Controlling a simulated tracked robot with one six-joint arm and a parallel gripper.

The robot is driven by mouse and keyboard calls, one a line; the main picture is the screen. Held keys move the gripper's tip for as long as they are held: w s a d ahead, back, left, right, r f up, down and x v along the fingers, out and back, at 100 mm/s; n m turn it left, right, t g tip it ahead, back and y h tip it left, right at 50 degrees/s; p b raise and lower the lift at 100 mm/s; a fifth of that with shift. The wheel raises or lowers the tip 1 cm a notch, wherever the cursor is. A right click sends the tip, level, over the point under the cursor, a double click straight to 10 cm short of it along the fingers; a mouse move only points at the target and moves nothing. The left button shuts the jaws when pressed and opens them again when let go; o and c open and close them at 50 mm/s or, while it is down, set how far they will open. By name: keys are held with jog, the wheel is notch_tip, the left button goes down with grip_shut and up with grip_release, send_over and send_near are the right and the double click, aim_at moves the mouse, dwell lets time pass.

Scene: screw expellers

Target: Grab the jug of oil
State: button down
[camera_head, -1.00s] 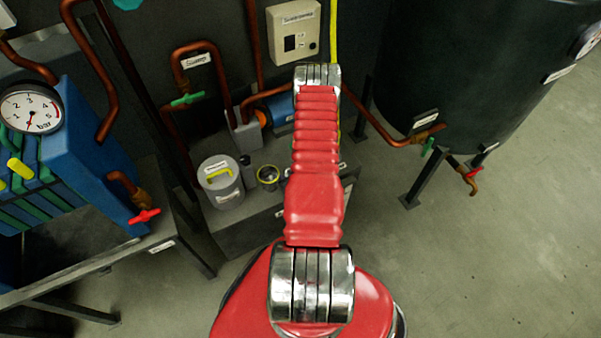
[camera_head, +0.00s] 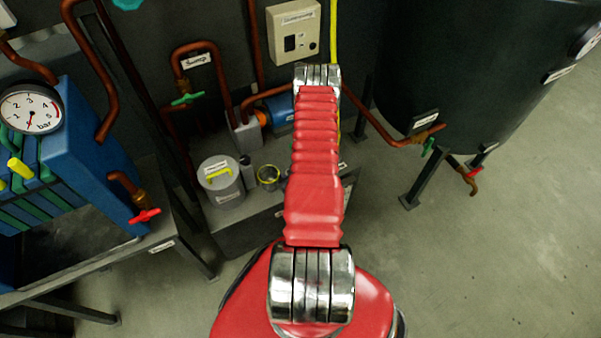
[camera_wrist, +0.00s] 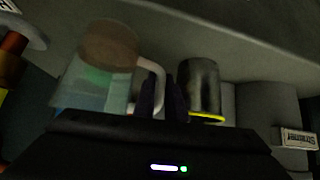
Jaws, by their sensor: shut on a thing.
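In the wrist view, which looks tilted over, a see-through jug (camera_wrist: 98,68) with a pale handle and a brownish circular end stands at left. Its lower part in the picture looks bluish-green. My gripper (camera_wrist: 171,90) has its two dark fingers close together at the jug's handle, shut on it. The black gripper body covers the bottom of that view. In the head view my red arm hides the gripper and the jug.
A grey canister (camera_head: 228,190) with a yellow handle and a yellow-rimmed cup (camera_head: 268,178) stand left of my arm. The cup shows close to my fingers in the wrist view (camera_wrist: 203,88). A dark tank (camera_head: 455,75) and pipes stand right; open floor lies at lower right.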

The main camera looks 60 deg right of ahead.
jog(key=shift+r, duration=0.1)
dwell(0.6)
jog(key=shift+r, duration=4.85)
